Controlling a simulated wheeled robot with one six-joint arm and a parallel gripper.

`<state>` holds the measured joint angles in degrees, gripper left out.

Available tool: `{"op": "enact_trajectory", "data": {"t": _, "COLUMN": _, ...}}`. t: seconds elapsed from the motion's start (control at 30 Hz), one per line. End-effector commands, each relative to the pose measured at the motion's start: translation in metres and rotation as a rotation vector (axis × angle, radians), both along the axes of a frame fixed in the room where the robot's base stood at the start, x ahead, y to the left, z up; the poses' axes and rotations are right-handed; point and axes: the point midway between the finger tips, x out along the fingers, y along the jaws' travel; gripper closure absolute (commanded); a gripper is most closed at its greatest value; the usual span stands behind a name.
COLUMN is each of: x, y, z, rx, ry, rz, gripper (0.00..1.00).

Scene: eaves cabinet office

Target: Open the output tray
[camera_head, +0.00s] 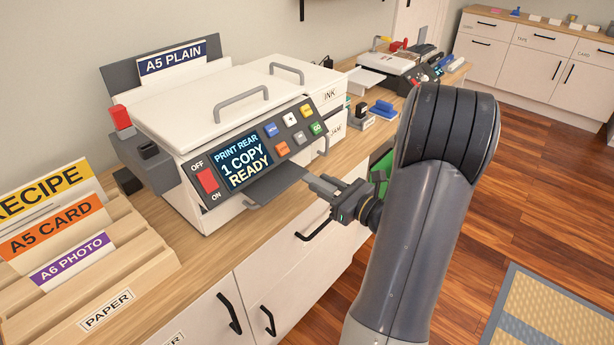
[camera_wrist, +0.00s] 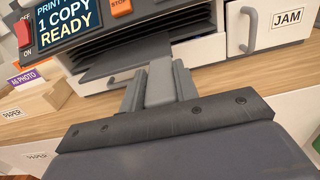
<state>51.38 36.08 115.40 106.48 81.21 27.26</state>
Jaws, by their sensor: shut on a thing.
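The white printer (camera_head: 170,120) stands on the wooden counter, its screen reading "PRINT REAR 1 COPY READY". Its dark grey output tray (camera_head: 275,182) sticks out below the control panel, toward my arm. In the wrist view, the tray (camera_wrist: 130,58) shows as a dark flat plate under the panel, with a lighter grey tab at its front. My gripper (camera_head: 318,186) is at the tray's front edge. In the wrist view, my gripper's two fingers (camera_wrist: 158,85) are closed on either side of the tab. The contact surfaces inside the fingers are hidden.
A paper rack (camera_head: 85,260) stands at the left. White drawers and cabinet doors with black handles (camera_head: 312,232) lie below the counter. A second device (camera_head: 395,68) and a blue stapler-like item (camera_head: 383,108) sit farther back.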

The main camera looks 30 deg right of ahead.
Motion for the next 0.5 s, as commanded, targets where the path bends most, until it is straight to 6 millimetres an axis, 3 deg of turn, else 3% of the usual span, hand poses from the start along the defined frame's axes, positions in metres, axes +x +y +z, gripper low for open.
{"op": "enact_trajectory", "data": {"t": 0.23, "x": -0.039, "y": -0.016, "z": 0.000, "rx": -0.003, "ry": 0.000, "rz": -0.007, "gripper": 1.00}}
{"op": "enact_trajectory", "data": {"t": 0.5, "x": -0.049, "y": -0.018, "z": 0.000, "rx": -0.002, "ry": -0.001, "rz": -0.002, "gripper": 1.00}}
